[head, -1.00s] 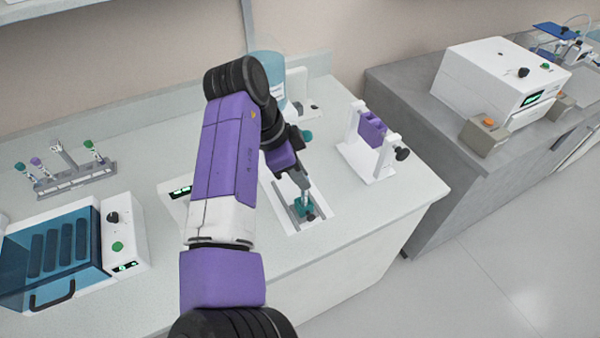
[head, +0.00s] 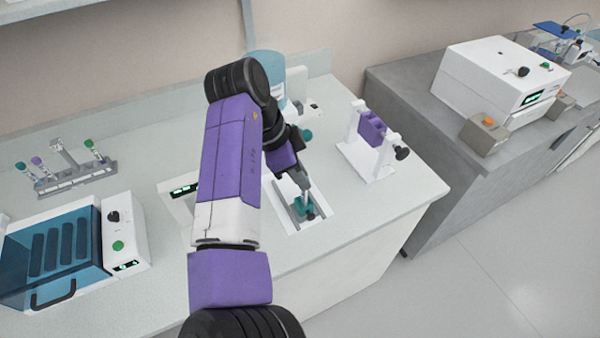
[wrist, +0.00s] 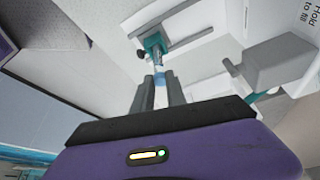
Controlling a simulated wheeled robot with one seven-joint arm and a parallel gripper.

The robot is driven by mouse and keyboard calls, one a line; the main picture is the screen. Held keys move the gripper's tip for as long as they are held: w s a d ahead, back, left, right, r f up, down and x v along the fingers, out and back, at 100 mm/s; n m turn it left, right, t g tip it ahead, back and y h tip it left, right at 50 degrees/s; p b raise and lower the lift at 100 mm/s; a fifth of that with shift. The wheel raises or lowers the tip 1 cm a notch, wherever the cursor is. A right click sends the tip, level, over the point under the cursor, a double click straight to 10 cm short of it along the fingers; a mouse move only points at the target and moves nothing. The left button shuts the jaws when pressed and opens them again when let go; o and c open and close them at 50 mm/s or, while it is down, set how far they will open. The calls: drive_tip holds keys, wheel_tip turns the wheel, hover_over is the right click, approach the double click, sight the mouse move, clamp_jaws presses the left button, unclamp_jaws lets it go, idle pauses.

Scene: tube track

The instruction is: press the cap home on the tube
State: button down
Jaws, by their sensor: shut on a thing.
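My gripper (head: 301,184) points down over the white station at the front of the bench. In the wrist view its two grey fingers (wrist: 160,92) are shut on a slim, pale blue-white tube (wrist: 158,72). The tube's far end meets a teal holder (wrist: 154,44), which also shows in the head view (head: 303,207). I cannot tell whether the tube sits inside the holder or only touches it. The cap cannot be made out apart from the tube; the fingers hide part of it.
A white stand with a purple block (head: 372,128) is to the right. A tube rack (head: 75,180) and a blue-lidded machine (head: 55,250) are on the left. A blue-topped dispenser (head: 268,75) stands behind my arm. The bench's front right corner is clear.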

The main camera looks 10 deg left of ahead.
drive_tip(key=shift+f, duration=0.35)
idle(0.4)
drive_tip(key=c, duration=1.3)
unclamp_jaws()
drive_tip(key=shift+r, duration=0.15)
drive_tip(key=b+v, duration=0.2)
drive_tip(key=v, duration=0.5)
drive_tip(key=shift+s+a+r, duration=0.1)
drive_tip(key=shift+a+r, duration=0.1)
drive_tip(key=shift+r, duration=0.05)
drive_tip(key=shift+s, duration=0.1)
